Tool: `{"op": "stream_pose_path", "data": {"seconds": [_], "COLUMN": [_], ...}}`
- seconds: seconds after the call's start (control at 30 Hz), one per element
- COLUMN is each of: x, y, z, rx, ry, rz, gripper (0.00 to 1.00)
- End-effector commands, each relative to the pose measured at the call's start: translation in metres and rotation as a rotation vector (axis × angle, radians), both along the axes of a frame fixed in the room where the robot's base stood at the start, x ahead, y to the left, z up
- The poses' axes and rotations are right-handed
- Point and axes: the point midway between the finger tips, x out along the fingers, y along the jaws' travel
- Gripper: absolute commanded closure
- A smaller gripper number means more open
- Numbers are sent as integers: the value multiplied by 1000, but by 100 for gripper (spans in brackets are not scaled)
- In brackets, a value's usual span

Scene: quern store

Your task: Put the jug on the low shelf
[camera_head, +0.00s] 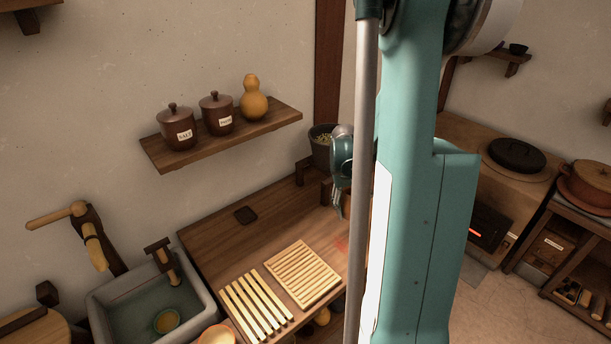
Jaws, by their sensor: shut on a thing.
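My gripper (339,208) points down over the right part of the wooden counter, partly covered by my arm. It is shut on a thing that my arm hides. I see no clear jug in this view. The wooden wall shelf (157,154) at upper left is the lower of two on that wall. It holds two brown lidded jars, the salt jar (178,128) and a second labelled jar (216,113), and an orange gourd-shaped vessel (254,98). The shelf's right end has a little bare room. My gripper is right of this shelf and lower.
A dark pot of pale bits (321,146) stands behind my gripper. A grey sink (110,300) is at lower left. A stove (480,150) stands right of my arm.

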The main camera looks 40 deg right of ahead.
Motion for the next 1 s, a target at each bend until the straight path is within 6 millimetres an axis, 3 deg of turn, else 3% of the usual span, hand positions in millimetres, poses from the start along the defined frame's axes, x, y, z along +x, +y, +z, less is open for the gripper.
{"op": "stream_pose_path", "data": {"seconds": [0.33, 0.57, 0.77, 1.0], "x": [1, 13, 33, 61], "y": [-1, -9, -24, -42], "z": [2, 18, 48, 102], "rx": [0, 0, 0, 0], "ry": [0, 0, 0, 0], "rz": [-1, -7, -19, -40], "gripper": [62, 62, 62, 62]}}
